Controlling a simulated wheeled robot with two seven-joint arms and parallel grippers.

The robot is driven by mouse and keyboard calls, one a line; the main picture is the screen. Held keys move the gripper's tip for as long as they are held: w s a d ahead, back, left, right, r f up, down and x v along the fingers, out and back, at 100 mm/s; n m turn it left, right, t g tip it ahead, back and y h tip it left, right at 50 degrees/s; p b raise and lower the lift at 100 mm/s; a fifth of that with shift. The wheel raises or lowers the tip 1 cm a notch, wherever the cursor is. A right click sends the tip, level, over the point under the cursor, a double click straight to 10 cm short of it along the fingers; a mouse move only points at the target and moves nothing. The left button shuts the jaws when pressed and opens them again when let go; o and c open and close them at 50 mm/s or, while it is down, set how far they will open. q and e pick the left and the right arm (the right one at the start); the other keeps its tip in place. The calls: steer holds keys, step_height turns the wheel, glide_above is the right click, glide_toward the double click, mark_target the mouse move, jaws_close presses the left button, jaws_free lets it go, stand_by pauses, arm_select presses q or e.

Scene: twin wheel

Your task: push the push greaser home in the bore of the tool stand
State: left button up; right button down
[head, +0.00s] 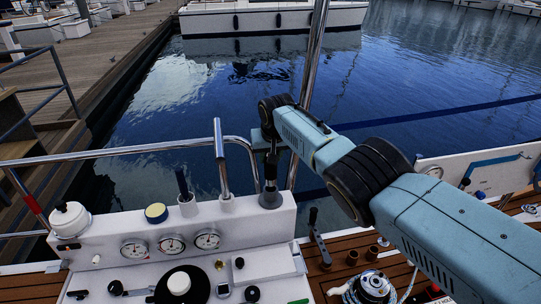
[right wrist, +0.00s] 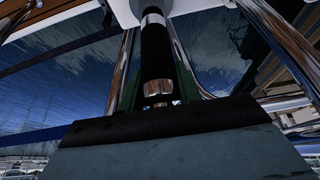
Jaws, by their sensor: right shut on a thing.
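My right gripper (head: 270,158) comes in from the right in the head view and is shut on the push greaser (head: 270,171), a dark, slim upright tool. The greaser's lower end meets a dark grey round collar, seemingly the tool stand (head: 270,199), at the right end of the white console's ledge. The bore is hidden, so I cannot tell how deep the greaser sits. In the right wrist view the greaser (right wrist: 156,50) shows a black body with bright metal bands, reaching toward a white surface at the top. My left gripper is not in view.
A steel rail (head: 120,150) and a tall steel post (head: 312,60) stand close to the right gripper. Two white holders with upright handles (head: 187,197) stand left of the collar. The white console (head: 110,250) carries gauges. A winch (head: 372,288) sits at lower right.

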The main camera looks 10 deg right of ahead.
steer(key=shift+f+b, duration=0.3)
steer(key=c, duration=0.9)
jaws_free()
steer(key=shift+f, duration=0.1)
steer(key=p+v, duration=0.4)
steer(key=v, duration=0.9)
steer(key=shift+r, duration=0.3)
steer(key=shift+s+f, duration=0.1)
steer(key=shift+f, duration=0.05)
